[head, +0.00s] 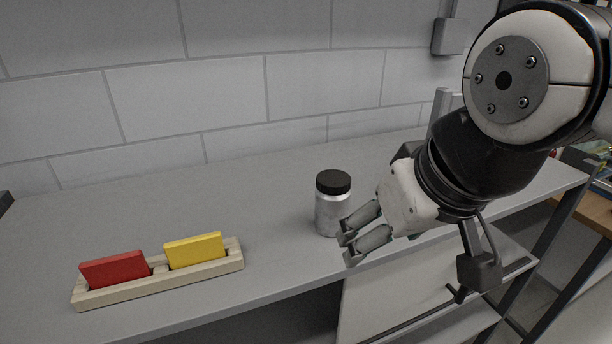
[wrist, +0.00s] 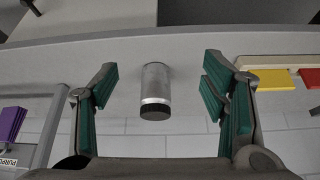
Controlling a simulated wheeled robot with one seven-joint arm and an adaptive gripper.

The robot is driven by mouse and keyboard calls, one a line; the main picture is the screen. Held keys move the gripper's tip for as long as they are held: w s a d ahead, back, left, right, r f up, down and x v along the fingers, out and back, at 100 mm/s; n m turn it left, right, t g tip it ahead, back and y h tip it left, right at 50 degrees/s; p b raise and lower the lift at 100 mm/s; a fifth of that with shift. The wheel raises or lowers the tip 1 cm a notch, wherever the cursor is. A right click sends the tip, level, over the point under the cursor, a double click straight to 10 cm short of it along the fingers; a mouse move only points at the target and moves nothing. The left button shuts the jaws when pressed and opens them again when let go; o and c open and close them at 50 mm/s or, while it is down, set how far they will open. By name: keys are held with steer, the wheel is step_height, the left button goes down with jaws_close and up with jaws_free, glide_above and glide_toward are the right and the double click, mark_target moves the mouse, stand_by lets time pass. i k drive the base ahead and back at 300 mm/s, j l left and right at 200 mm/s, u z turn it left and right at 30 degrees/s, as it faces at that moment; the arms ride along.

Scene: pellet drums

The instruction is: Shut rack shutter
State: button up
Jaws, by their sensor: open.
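The rack shutter looks to be the pale flat panel (head: 395,290) below the worktop's front edge in the head view. It covers the right part of the front, and a dark opening (head: 290,320) shows to its left. A dark bar (head: 420,312) with a small knob (head: 457,293) runs along its lower part. In the wrist view a pale strip (wrist: 90,12) at the top looks like the same panel. My gripper (head: 347,243) is open and empty above the worktop's front edge, beside the canister. It also shows in the wrist view (wrist: 160,88).
A metal canister (head: 332,212) with a black lid stands upright close to my fingers. A wooden holder (head: 160,284) with a red plate (head: 114,268) and a yellow plate (head: 194,250) sits on the worktop (head: 240,200) at left. Purple pieces (wrist: 12,123) show in the wrist view.

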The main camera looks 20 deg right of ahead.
mark_target(375, 301)
steer(key=k+z, duration=0.35)
steer(key=z, duration=0.15)
steer(key=k+l+z, duration=0.25)
steer(key=z, duration=0.2)
steer(key=k, duration=0.1)
